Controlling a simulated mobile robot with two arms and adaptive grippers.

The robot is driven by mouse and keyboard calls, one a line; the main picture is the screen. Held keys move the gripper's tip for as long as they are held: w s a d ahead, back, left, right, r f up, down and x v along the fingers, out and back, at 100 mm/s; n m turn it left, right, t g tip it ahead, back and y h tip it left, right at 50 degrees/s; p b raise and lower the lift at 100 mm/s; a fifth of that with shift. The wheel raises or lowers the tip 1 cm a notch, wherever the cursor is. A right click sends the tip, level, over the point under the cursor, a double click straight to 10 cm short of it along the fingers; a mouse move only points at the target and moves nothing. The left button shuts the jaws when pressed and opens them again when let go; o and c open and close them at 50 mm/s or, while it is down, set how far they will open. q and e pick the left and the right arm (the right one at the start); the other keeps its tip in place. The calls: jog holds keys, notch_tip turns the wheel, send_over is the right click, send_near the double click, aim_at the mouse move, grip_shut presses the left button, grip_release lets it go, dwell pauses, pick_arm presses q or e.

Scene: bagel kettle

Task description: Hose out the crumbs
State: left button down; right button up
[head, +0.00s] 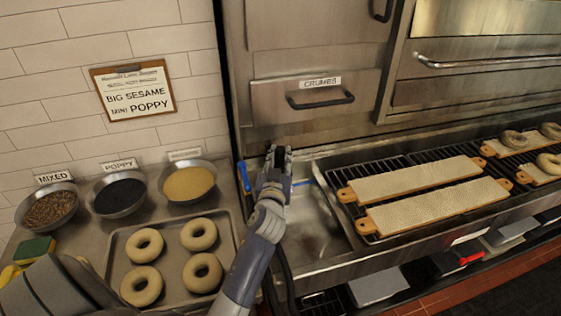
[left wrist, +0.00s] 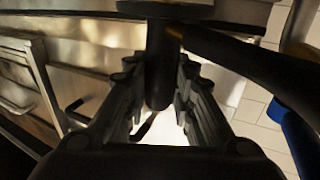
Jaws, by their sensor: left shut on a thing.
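The drawer labelled CRUMBS (head: 270,103) is shut in the steel front, its dark bar handle level. My left gripper (head: 278,158) is below and left of that drawer, above the left end of the steel trough (head: 318,238). In the left wrist view its fingers (left wrist: 158,100) are shut around a dark upright cylinder (left wrist: 158,65), which looks like a nozzle or handle; I cannot tell which. A blue handle-like part (head: 243,177) is just left of the gripper and also shows in the left wrist view (left wrist: 295,130). No crumbs can be made out. My right gripper is out of view.
A tray (head: 112,243) with several bagels stands at lower left, below the mixed bowl (head: 47,206), poppy bowl (head: 119,194) and a yellow-filled bowl (head: 188,183). A green and yellow sponge (head: 35,249) lies left. Two pale boards (head: 435,205) lie on the grate at right.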

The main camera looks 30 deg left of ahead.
aim_at(279, 149)
pick_arm(q)
jog(key=r, duration=0.5)
jog(key=shift+a+r, duration=0.2)
jog(key=shift+r, duration=0.2)
notch_tip(279, 149, up, 5)
jog(key=shift+d+f+p, duration=0.1)
jog(key=shift+f+p, duration=0.1)
jog(key=shift+p, duration=0.35)
jog(key=shift+r+p, duration=0.5)
jog(key=shift+r, duration=0.1)
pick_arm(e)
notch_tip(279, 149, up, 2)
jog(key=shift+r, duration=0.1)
pick_arm(q)
jog(key=shift+f, duration=0.1)
